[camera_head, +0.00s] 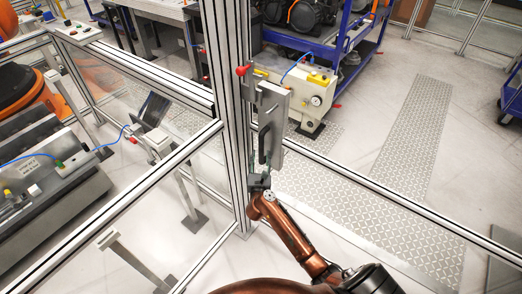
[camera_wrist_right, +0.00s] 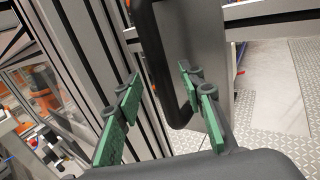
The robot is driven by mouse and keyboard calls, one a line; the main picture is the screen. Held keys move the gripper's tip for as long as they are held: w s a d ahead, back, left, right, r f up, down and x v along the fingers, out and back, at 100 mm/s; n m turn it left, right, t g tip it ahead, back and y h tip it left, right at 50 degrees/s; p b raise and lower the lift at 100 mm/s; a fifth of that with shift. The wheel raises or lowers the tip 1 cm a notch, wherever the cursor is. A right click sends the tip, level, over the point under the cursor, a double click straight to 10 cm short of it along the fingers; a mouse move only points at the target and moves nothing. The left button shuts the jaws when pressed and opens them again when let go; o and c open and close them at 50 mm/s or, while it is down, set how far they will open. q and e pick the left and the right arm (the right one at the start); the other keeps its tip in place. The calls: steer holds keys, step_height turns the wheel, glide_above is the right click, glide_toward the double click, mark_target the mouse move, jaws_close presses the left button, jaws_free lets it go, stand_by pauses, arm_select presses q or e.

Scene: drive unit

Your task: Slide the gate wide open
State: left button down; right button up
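The gate's black handle (camera_head: 264,143) is upright on a grey metal plate (camera_head: 276,118) beside the tall aluminium posts (camera_head: 228,90). My right gripper (camera_head: 259,181) is just below the handle in the head view. In the right wrist view, the handle (camera_wrist_right: 173,75) stands between the two green-padded fingers of my right gripper (camera_wrist_right: 160,78). The fingers are apart and do not visibly close on it; contact is unclear. How far the gate is open cannot be told. My left gripper is not in view.
A low rail (camera_head: 390,197) runs right from the posts. A red knob (camera_head: 242,70) is by the plate. Behind stand a cream box (camera_head: 316,94) with a gauge and a blue rack (camera_head: 350,62). Fence rails and a grey machine (camera_head: 50,190) are on the left. Tread-plate floor is clear at right.

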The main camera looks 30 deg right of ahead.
mark_target(261, 151)
steer(key=shift+x, duration=2.2)
steer(key=shift+c, duration=0.3)
jaws_close()
